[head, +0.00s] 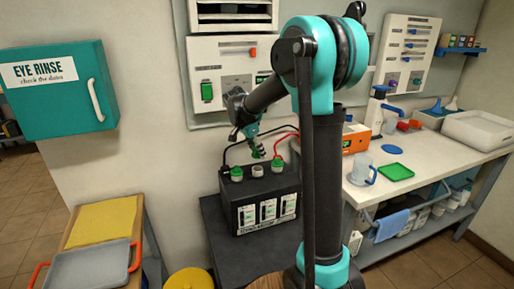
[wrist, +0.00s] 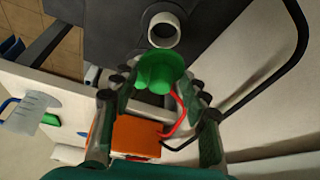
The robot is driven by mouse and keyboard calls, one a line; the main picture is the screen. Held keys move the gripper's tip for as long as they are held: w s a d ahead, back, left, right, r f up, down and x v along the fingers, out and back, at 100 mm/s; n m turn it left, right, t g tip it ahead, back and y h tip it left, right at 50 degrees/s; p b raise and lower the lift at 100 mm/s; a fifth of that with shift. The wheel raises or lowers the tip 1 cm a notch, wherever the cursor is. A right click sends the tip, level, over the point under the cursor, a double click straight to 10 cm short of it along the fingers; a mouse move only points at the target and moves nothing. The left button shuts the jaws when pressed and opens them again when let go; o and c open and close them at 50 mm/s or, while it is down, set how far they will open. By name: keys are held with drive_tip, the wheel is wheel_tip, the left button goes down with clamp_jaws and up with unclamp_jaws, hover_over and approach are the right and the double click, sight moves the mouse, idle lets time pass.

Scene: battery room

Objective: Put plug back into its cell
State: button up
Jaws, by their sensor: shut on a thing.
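The black battery (head: 262,207) stands on a dark grey bench, with white labels on its front. Green plugs sit on its top at the left (head: 237,174) and right (head: 278,165). Between them a white open cell neck (head: 257,170) stands bare; in the wrist view it is a white ring (wrist: 164,29). My gripper (head: 255,146) is shut on a green plug (wrist: 160,71) and holds it above the battery.
A black cable (head: 232,150) and a red cable (head: 283,138) run behind the battery to an orange box (head: 355,138). A white bench (head: 415,160) with a jug (head: 362,170) and green tray (head: 396,171) is right. A tray trolley (head: 90,270) is left.

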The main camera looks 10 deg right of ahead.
drive_tip(key=shift+f, duration=2.55)
drive_tip(key=shift+f, duration=0.15)
idle(0.3)
drive_tip(key=o, duration=0.9)
drive_tip(key=shift+r, duration=3.5)
clamp_jaws()
